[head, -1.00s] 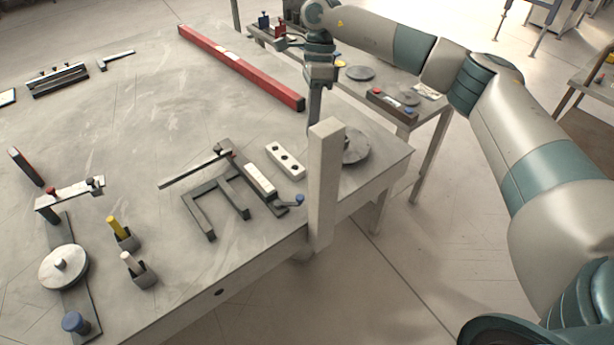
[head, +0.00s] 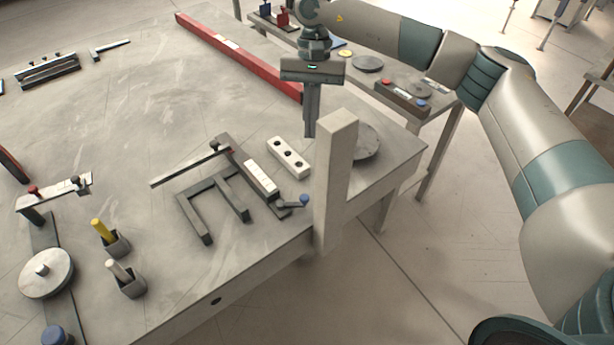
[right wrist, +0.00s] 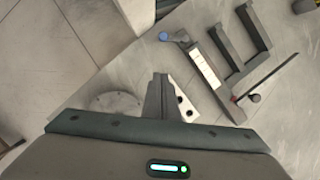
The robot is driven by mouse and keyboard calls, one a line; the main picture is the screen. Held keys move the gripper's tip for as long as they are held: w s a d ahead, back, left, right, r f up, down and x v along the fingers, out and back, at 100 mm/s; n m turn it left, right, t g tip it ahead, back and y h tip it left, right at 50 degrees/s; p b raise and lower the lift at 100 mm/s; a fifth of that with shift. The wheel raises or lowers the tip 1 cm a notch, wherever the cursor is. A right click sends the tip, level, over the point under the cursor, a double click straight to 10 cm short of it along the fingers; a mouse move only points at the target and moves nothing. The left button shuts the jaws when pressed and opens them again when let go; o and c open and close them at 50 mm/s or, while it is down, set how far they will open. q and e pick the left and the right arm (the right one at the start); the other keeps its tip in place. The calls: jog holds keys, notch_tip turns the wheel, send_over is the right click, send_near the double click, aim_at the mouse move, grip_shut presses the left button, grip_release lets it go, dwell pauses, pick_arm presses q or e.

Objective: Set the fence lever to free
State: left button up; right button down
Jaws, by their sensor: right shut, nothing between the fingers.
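A dark fixture with a forked frame (head: 212,202) and a pale labelled block (head: 261,177) sits near the table's front right edge. A short lever with a blue knob (head: 304,200) sticks out of its near end; the knob also shows in the right wrist view (right wrist: 163,36). I cannot read any markings on it. My right gripper (head: 309,134) points down, shut and empty, above the table behind the lever, apart from it. Its fingers show in the right wrist view (right wrist: 158,78). My left gripper is not in view.
A pale upright post (head: 335,175) stands at the table edge, right beside the lever. A white block with holes (head: 288,158) and a grey disc (head: 364,142) lie close by. A long red bar (head: 240,57) lies behind. The table's middle is clear.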

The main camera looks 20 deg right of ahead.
jog(key=shift+f, duration=0.15)
